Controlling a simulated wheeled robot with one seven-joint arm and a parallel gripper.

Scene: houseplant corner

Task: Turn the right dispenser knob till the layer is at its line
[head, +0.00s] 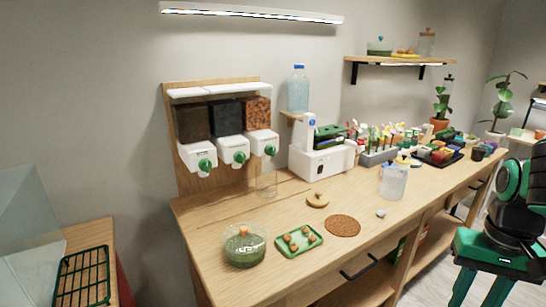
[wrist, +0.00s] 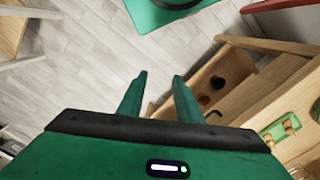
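A wall dispenser with three hoppers stands at the back left of the bench in the head view. The right hopper (head: 256,111) holds reddish-brown bits, and its green right knob (head: 270,150) sits on a white front. A clear glass jar (head: 266,186) stands below the right outlet. It looks empty; its line and any layer are too small to tell. My gripper (head: 481,291) is at the lower right of the head view, off the bench front and far from the knob. In the wrist view my gripper (wrist: 160,77) is open and empty, above the floor.
The middle knob (head: 239,157) and left knob (head: 207,165) are close beside the right one. A white machine (head: 322,160) stands right of the dispenser.

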